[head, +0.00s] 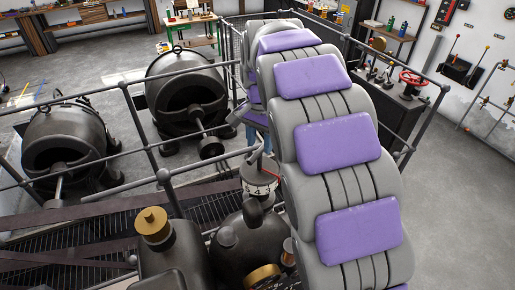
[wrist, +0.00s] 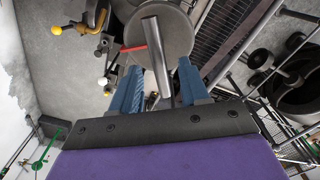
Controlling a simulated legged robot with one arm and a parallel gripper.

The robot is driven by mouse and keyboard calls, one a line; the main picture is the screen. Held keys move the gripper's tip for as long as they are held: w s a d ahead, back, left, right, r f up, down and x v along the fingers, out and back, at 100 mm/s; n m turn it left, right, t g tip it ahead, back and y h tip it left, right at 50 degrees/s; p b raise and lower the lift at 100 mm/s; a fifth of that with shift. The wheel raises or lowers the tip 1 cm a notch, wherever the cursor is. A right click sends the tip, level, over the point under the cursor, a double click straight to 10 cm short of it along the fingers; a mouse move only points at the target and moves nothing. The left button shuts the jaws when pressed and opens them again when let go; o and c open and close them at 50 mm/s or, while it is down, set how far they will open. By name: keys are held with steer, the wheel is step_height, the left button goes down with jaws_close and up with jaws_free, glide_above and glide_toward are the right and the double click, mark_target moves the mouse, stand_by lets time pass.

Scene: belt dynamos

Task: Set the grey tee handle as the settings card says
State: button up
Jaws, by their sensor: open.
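The grey tee handle (wrist: 157,57) shows in the wrist view as a metal bar above a round grey disc (wrist: 177,25). A red pointer (wrist: 133,48) sticks out to the left of the bar. My gripper (wrist: 160,73) is open, with one blue finger on each side of the bar's near end; I cannot tell whether either finger touches it. In the head view my gripper (head: 256,132) hangs over the numbered dial drum (head: 258,188), where a "4" shows. The handle is mostly hidden there. I cannot make out a readable settings card.
Dark machine housings with a brass cap (head: 152,222) stand beside the dial. Metal railings (head: 150,135) cross the left side. Two large dark dynamos (head: 187,95) stand beyond them. A red handwheel (head: 412,80) is at the right back. The floor at right is clear.

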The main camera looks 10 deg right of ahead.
step_height(320, 180, up, 11)
steer(key=p, duration=0.2)
steer(key=shift+f, duration=0.15)
steer(key=shift+o, duration=0.3)
steer(key=m+b, duration=0.3)
steer(key=b, duration=0.3)
glide_above(259, 151)
steer(key=f, duration=0.7)
steer(key=shift+w+f, duration=0.25)
steer(key=shift+w, duration=0.15)
steer(key=shift+d+f, duration=0.1)
steer(key=shift+f, duration=0.15)
steer(key=shift+d+f+p, duration=0.15)
steer(key=shift+f+p, duration=0.15)
steer(key=shift+f, duration=3.45)
